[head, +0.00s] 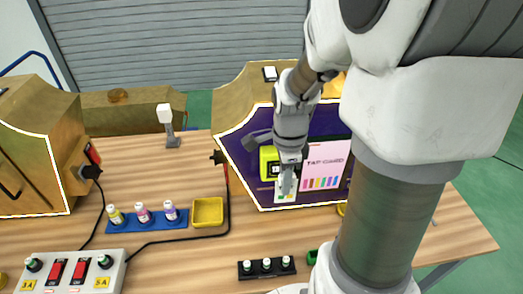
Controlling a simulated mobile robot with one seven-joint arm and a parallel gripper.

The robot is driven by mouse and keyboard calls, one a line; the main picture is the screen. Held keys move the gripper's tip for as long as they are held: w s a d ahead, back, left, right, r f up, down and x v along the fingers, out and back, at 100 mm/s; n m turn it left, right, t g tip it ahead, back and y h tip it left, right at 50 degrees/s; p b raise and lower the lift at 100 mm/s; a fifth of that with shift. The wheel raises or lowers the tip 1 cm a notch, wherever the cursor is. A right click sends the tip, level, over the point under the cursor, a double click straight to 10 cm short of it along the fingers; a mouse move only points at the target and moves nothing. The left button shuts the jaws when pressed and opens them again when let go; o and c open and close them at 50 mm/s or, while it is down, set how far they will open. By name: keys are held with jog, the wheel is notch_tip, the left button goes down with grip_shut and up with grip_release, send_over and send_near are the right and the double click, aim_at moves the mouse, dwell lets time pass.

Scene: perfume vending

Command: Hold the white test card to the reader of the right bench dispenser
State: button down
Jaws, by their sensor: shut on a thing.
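The right bench dispenser (326,122) has a purple front with a white edge and a gold-brown body. A yellow-framed dark unit (268,160), which looks like the reader, sits on its front, partly hidden by my gripper. My gripper (287,184) points down in front of this panel, just right of the yellow unit. It is shut on the white test card (286,197), whose lower part shows below the fingers with small coloured marks. I cannot tell whether the card touches the panel.
A second dispenser (30,150) stands at the left. A blue rack (140,222) with three bottles, a yellow tray (208,211), a switch box (70,271) and a black rack (266,268) with small bottles are on the wooden bench. Black cables cross the bench. My arm hides much of the right side.

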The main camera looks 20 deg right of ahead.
jog(key=w+d, duration=0.2)
jog(key=w, duration=0.5)
jog(key=shift+w+p, duration=0.3)
jog(key=shift+s, duration=0.1)
dwell(1.1)
jog(key=s+a+b, duration=0.1)
jog(key=s+a, duration=0.1)
jog(key=s, duration=0.7)
jog(key=shift+s+a, duration=0.25)
jog(key=shift+a, duration=0.1)
jog(key=shift+w, duration=0.1)
